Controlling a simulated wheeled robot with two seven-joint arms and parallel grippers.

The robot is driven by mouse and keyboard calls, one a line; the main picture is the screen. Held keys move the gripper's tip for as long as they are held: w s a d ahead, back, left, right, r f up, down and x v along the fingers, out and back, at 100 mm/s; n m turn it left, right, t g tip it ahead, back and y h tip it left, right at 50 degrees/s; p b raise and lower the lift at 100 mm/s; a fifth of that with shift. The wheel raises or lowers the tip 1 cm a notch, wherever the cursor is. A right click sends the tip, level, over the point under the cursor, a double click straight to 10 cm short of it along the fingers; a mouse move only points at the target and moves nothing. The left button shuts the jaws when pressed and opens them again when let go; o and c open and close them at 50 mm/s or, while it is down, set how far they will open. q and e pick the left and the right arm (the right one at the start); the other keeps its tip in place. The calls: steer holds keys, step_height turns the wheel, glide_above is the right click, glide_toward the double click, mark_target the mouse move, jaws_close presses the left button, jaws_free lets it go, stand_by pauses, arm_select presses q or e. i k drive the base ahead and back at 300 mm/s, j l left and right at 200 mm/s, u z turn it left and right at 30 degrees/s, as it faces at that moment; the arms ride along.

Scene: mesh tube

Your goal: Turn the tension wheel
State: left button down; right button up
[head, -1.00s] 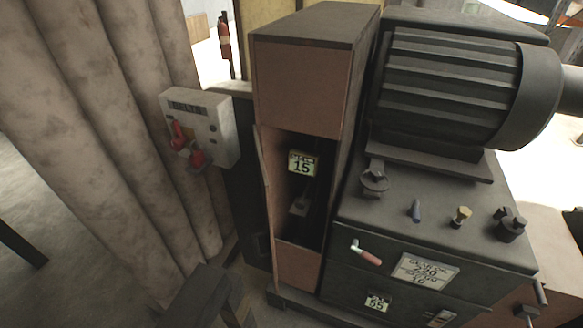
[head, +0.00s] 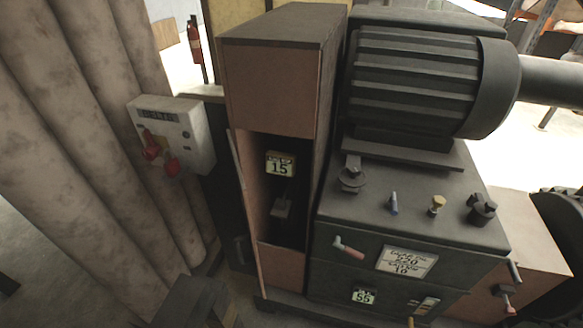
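A dark machine (head: 330,240) fills the middle and right, with a ribbed motor (head: 420,80) on top. I cannot tell for sure which part is the tension wheel. A crank with a reddish handle (head: 349,249) sits on the front face. A large dark toothed wheel (head: 562,240) is cut off by the right edge. Neither of my grippers shows.
A brown cabinet (head: 268,90) with an open dark recess stands left of the motor. A grey control box (head: 172,135) with red knobs hangs beside the curtain (head: 90,130). Another handle (head: 508,295) juts out at lower right. A fire extinguisher (head: 194,42) stands behind.

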mark_target(352, 176)
steer(key=l+u, duration=0.5)
steer(key=u, duration=0.2)
